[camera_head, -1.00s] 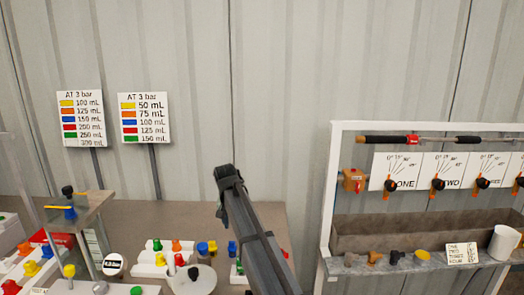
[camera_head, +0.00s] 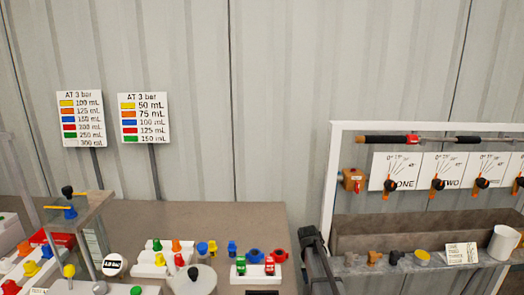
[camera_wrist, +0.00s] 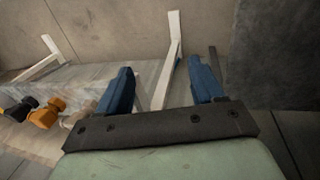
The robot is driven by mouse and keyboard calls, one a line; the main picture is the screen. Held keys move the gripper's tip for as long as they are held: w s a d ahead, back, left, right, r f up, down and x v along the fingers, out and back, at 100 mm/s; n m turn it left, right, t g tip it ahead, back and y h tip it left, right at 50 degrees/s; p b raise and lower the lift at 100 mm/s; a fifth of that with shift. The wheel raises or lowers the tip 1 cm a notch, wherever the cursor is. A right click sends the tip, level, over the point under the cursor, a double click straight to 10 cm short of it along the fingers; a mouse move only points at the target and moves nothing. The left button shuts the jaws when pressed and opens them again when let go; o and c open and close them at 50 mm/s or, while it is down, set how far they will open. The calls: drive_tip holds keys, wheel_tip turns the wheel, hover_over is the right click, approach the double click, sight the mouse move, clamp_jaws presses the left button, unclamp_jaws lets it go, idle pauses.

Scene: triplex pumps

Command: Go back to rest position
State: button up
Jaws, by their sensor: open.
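My gripper (camera_wrist: 160,66) shows in the wrist view with its two blue fingers well apart and nothing between them. In the head view my gripper or arm end (camera_head: 309,236) is a dark shape at the lower middle, in front of the left post of the white-framed rig. It is seen nearly end-on and its fingers cannot be made out there. Whether it touches the rig cannot be told.
The white-framed rig (camera_head: 333,180) with a grey shelf (camera_head: 350,270) stands right; a white mug (camera_head: 503,242), fittings and a label card (camera_head: 461,253) sit on it. A grey-brown table (camera_head: 230,215) left holds coloured nozzles, a round pot (camera_head: 205,280) and a white block (camera_head: 258,274).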

drive_tip(key=s+a+f+g+y, duration=0.1)
drive_tip(key=s+f+g, duration=0.2)
drive_tip(key=s+f, duration=1.9)
drive_tip(key=s+a+f+g, duration=0.1)
drive_tip(key=s+f, duration=0.3)
drive_tip(key=s, duration=1.1)
drive_tip(key=s+a+f+g+y, duration=0.1)
drive_tip(key=s+f+g, duration=0.2)
drive_tip(key=s, duration=1.2)
drive_tip(key=shift+s+f, duration=0.35)
drive_tip(key=shift+f, duration=0.3)
drive_tip(key=shift+a, duration=0.1)
drive_tip(key=shift+c, duration=0.3)
